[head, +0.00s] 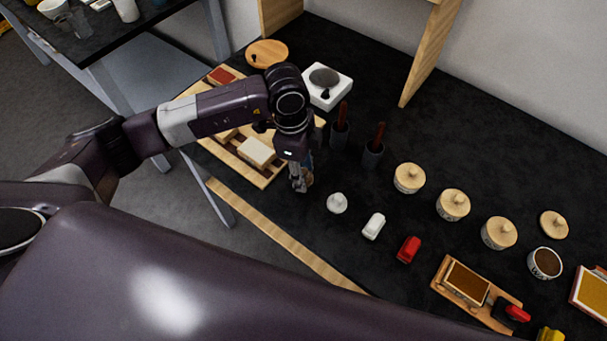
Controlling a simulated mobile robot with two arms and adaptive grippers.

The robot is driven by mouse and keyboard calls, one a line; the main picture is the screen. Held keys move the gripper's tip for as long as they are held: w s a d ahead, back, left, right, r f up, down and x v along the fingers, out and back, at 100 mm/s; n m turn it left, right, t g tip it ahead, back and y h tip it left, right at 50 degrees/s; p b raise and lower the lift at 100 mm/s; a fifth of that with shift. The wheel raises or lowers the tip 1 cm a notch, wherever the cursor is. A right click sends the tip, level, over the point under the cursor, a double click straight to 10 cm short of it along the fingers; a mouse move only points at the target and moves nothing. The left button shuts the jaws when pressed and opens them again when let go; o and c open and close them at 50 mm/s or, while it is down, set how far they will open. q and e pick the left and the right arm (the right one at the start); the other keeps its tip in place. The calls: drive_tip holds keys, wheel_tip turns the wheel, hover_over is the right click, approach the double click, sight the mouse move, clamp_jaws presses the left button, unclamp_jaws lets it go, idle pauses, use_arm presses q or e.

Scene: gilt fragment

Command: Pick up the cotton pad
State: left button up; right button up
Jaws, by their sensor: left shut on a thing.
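My left gripper (300,184) points down over the dark tabletop, to the left of a small round white pad-like piece (337,203). It is shut on a small tan thing (309,179), mostly hidden by the fingers, and I cannot tell whether this is the cotton pad. The round white piece stands apart from the gripper. A white oblong block (374,226) lies to its right. My right gripper is out of view.
Red block (408,249), lidded pots (409,178) and a wooden tray (450,287) lie to the right. Behind the gripper are two dark cups (372,155) with red-brown sticks and a white square dish (338,92). A wooden rack (266,180) sits left. The table's wooden edge (285,240) is near.

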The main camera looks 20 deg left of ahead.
sight(304, 171)
use_arm(q)
wheel_tip(304, 171, up, 19)
drive_tip(key=b, duration=0.3)
drive_tip(key=o, duration=0.4)
drive_tip(key=c, duration=0.5)
